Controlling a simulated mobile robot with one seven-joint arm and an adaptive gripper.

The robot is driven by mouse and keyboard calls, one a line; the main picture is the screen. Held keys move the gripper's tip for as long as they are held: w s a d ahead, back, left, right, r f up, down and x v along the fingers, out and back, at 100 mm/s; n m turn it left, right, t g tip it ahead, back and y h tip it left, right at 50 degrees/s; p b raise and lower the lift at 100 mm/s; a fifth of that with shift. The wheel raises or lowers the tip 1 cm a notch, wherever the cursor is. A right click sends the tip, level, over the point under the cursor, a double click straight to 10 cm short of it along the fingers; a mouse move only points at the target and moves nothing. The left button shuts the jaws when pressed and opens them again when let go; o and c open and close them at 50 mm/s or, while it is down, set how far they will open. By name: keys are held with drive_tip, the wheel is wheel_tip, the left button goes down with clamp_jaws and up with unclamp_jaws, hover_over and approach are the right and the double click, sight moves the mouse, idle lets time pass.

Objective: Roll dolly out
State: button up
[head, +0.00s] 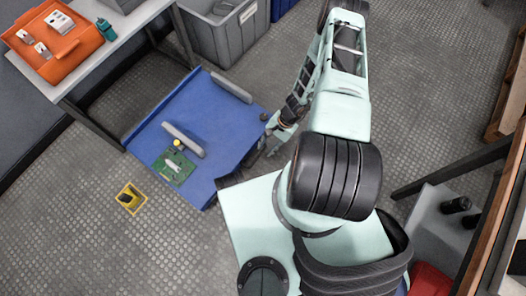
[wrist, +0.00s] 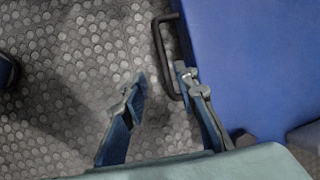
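The blue dolly (head: 200,105) lies low on the floor, partly under the grey bench; two grey bars, a green board and a small yellow knob show on its top. Its right side is partly hidden by my arm. In the wrist view the dolly's blue top (wrist: 245,60) fills the right side, and a black loop handle (wrist: 160,55) stands out from its left edge. My gripper (wrist: 162,76) is open, with one finger on each side of the handle's outer bar in the picture. I cannot tell whether it touches. My gripper (head: 257,155) is dark and small in the head view.
The bench leg (head: 95,125) stands close to the dolly's left corner. A grey bin (head: 225,30) is behind it. A yellow floor marker (head: 131,198) with a black item lies at front left. An orange tray (head: 52,42) is on the bench. Lower-left floor is mostly clear.

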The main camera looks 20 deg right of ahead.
drive_tip(key=v, duration=0.6)
drive_tip(key=shift+r, duration=0.2)
drive_tip(key=shift+d, duration=0.15)
